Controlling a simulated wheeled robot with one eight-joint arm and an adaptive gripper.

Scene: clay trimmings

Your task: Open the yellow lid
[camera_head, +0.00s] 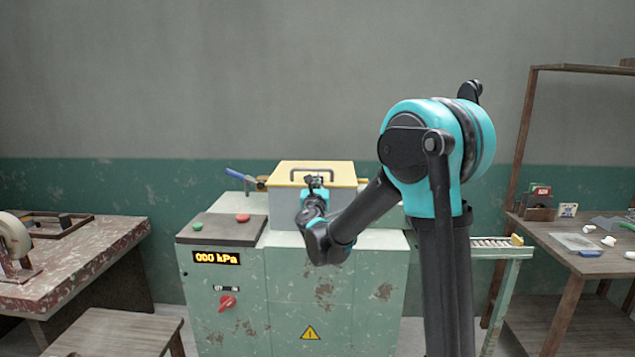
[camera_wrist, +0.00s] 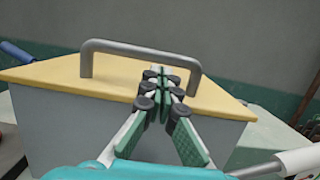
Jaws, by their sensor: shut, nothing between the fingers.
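The yellow lid (camera_head: 340,171) lies flat and closed on a grey box on top of the green machine. It carries a dark metal bar handle (camera_head: 298,174). In the wrist view the lid (camera_wrist: 60,72) fills the upper middle, with its handle (camera_wrist: 140,46) standing up behind the fingers. My gripper (camera_head: 316,181) is at the front edge of the lid. In the wrist view my gripper (camera_wrist: 160,80) has its fingertips together, in front of and below the handle bar, with nothing between them. I cannot tell whether the tips touch the lid.
The machine (camera_head: 335,290) has a control panel with red and green buttons, a display reading 000 kPa and a red switch (camera_head: 227,302). A blue-handled lever (camera_head: 240,175) is left of the box. Worktables stand at left (camera_head: 90,250) and right (camera_head: 575,262). The wall behind is bare.

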